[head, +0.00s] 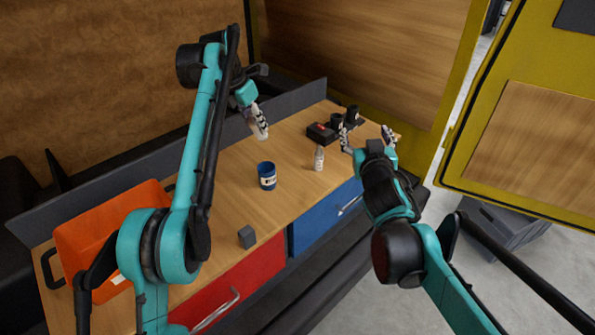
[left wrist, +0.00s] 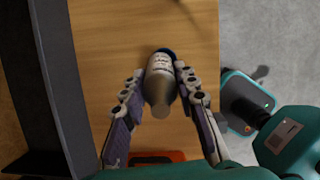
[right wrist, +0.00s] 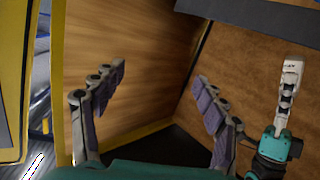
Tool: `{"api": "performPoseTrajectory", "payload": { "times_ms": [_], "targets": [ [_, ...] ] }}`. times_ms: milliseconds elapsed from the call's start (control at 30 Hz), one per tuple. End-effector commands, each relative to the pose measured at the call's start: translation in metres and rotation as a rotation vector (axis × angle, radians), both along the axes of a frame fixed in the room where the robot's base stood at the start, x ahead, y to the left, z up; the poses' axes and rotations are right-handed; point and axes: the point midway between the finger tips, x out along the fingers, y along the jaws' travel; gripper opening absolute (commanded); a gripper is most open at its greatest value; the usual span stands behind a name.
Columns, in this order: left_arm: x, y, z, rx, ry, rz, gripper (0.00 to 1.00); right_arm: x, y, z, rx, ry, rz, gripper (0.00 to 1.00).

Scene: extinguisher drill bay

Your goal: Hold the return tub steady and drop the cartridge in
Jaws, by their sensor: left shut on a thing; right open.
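My left gripper (head: 258,122) is shut on a pale, silvery bottle-shaped cartridge (left wrist: 159,82), held above the workbench. A blue tub (head: 267,176) with a white label stands upright on the bench, in front of that gripper and apart from it in the head view. In the left wrist view, a blue edge shows just behind the cartridge; most of it is hidden. My right gripper (head: 367,138) is open and empty over the bench's right part. Its spread fingers also show in the right wrist view (right wrist: 161,90), with no tub between them.
A white bottle (head: 319,159) stands on the wooden bench (head: 228,205), right of the tub. A dark red and black box (head: 322,133) and black items lie behind it. A grey block (head: 247,237) sits near the front edge. An orange crate (head: 110,225) stands at left.

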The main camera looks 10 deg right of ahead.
Motion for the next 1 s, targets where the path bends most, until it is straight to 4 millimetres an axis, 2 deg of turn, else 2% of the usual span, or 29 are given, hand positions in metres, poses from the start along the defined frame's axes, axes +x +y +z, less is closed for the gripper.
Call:
{"api": "performPoseTrajectory", "payload": {
  "times_ms": [33, 100, 200, 267, 367, 467, 567, 633, 700, 800, 900, 1000],
  "targets": [
    [0.0, 0.0, 0.0, 0.0, 0.0, 0.0, 0.0, 0.023, 0.005, 0.017, -0.019, -0.069, 0.04, 0.72],
    [0.0, 0.0, 0.0, 0.0, 0.0, 0.0, 0.0, 0.049, 0.017, 0.036, -0.043, -0.157, 0.116, 0.72],
    [0.0, 0.0, 0.0, 0.0, 0.0, 0.0, 0.0, 0.082, 0.04, 0.05, -0.072, -0.248, 0.252, 0.72],
    [0.0, 0.0, 0.0, 0.0, 0.0, 0.0, 0.0, 0.098, 0.057, 0.051, -0.086, -0.283, 0.347, 0.72],
    [0.0, 0.0, 0.0, 0.0, 0.0, 0.0, 0.0, 0.12, 0.086, 0.038, -0.101, -0.301, 0.517, 0.72],
    [0.0, 0.0, 0.0, 0.0, 0.0, 0.0, 0.0, 0.135, 0.113, 0.008, -0.106, -0.268, 0.698, 0.72],
    [0.0, 0.0, 0.0, 0.0, 0.0, 0.0, 0.0, 0.142, 0.135, -0.038, -0.099, -0.184, 0.875, 0.72],
    [0.0, 0.0, 0.0, 0.0, 0.0, 0.0, 0.0, 0.142, 0.145, -0.075, -0.088, -0.099, 0.985, 0.72],
    [0.0, 0.0, 0.0, 0.0, 0.0, 0.0, 0.0, 0.14, 0.149, -0.112, -0.074, -0.003, 1.075, 0.72],
    [0.0, 0.0, 0.0, 0.0, 0.0, 0.0, 0.0, 0.132, 0.15, -0.156, -0.052, 0.119, 1.164, 0.72],
    [0.0, 0.0, 0.0, 0.0, 0.0, 0.0, 0.0, 0.125, 0.149, -0.186, -0.034, 0.214, 1.217, 0.72],
    [0.0, 0.0, 0.0, 0.0, 0.0, 0.0, 0.0, 0.12, 0.147, -0.204, -0.024, 0.271, 1.244, 0.72]
  ]
}}
